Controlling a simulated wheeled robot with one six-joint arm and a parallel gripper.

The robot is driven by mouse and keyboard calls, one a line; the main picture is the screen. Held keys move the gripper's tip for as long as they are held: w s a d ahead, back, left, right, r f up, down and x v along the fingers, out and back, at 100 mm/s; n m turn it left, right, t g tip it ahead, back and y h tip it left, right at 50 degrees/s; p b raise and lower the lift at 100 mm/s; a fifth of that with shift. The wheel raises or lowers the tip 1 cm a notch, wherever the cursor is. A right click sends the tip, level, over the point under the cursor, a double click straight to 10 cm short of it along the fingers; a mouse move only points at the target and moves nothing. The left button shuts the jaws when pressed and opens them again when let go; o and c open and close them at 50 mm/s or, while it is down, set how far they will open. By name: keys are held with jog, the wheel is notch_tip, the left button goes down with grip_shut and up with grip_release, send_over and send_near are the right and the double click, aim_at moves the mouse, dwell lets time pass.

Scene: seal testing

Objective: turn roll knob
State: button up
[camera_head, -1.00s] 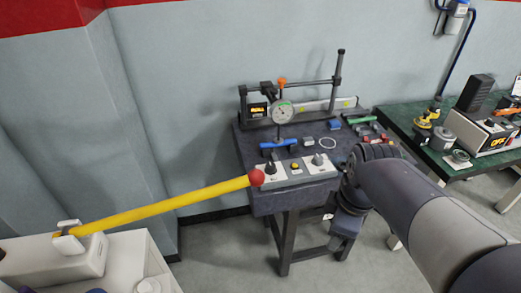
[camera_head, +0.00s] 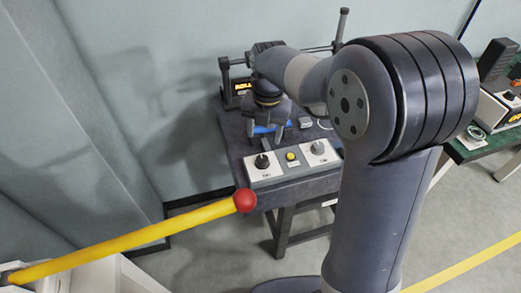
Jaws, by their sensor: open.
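A control box (camera_head: 277,178) lies along the front edge of the dark table. It carries a left black knob (camera_head: 261,161), a yellow button (camera_head: 291,156) and a right dark knob (camera_head: 317,147). The labels under the knobs are too small to read, so I cannot tell which one is the roll knob. A display reading "ROLL" (camera_head: 241,86) stands at the back left of the table. My gripper (camera_head: 270,136) points down just behind the left knob, apart from it, and is open. Its fingertips are hard to make out against the blue piece (camera_head: 268,128).
A yellow bar with a red ball (camera_head: 244,200) reaches up to the table's front left corner. My arm hides the dial gauge and the table's right side. A green table (camera_head: 478,146) with equipment stands at right.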

aim_at(263, 157)
notch_tip(263, 157, down, 10)
jog(key=shift+a+r+p, duration=0.15)
jog(key=shift+r+p, duration=0.1)
jog(key=shift+p, duration=0.05)
jog(key=c, duration=1)
jog(key=shift+o, duration=0.2)
